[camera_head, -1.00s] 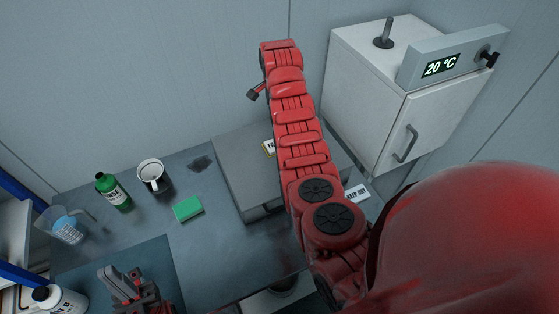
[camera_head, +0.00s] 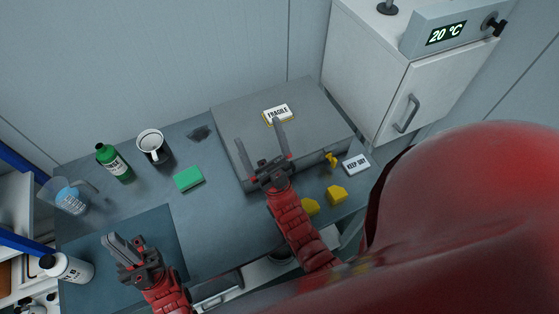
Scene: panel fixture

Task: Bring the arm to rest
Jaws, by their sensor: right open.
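My right arm comes in from the lower right over the desk. Its gripper (camera_head: 262,137) has its two grey fingers spread wide with nothing between them. It is in front of the grey box with the FRAGILE label, its fingers overlapping the box in the picture; I cannot tell how high above it they are. My left gripper (camera_head: 122,240) is at the lower left over the dark mat (camera_head: 165,222). I see nothing held in it, but I cannot tell whether its fingers are apart.
The grey box (camera_head: 222,108) bears a FRAGILE label (camera_head: 277,113). Yellow pieces (camera_head: 337,195) and a KEEP OUT sign (camera_head: 357,165) lie at right, before a white cabinet (camera_head: 385,85). A green sponge (camera_head: 188,178), mug (camera_head: 151,145), green bottle (camera_head: 115,165), beaker (camera_head: 68,197) and white bottle (camera_head: 70,267) stand left.

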